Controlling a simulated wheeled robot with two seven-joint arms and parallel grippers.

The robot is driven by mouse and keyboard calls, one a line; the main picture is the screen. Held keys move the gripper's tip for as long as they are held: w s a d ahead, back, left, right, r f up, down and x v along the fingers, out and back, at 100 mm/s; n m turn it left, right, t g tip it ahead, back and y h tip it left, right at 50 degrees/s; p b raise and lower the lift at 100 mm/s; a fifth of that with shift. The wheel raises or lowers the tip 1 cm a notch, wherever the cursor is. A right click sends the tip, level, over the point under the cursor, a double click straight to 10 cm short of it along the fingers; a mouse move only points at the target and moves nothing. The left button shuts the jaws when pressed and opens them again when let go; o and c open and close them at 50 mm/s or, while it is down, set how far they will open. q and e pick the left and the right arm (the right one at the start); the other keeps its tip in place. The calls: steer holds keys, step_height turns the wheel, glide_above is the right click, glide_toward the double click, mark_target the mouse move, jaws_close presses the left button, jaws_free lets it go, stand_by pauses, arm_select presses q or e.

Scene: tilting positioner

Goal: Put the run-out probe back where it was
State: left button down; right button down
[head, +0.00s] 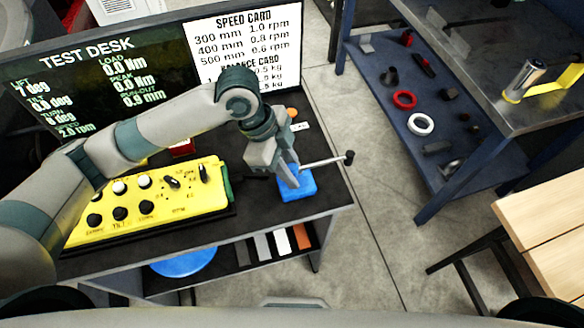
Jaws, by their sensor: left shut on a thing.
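The run-out probe (325,161) shows as a thin silver rod with a black tip, sticking out to the right from my left gripper in the head view. My left gripper (290,178) points down at the right end of the black desk and is shut on the probe. A bright blue block or pad (299,189) lies right under the fingers. Whether it is the probe's base or a separate rest, and whether the probe touches it, I cannot tell. The fingers hide the held part. My right gripper is out of view.
A yellow control box (150,205) with knobs stands left of the gripper on the desk (325,195). A screen and speed card (245,45) stand behind. A blue-framed bench (440,120) with rings and parts is at right, across open floor (375,215).

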arm_select(q)
steer(key=c, duration=1.5)
jaws_free()
steer(key=shift+f, duration=0.1)
steer(key=shift+c, duration=0.2)
steer(key=b+v, duration=0.3)
steer(key=v, duration=0.9)
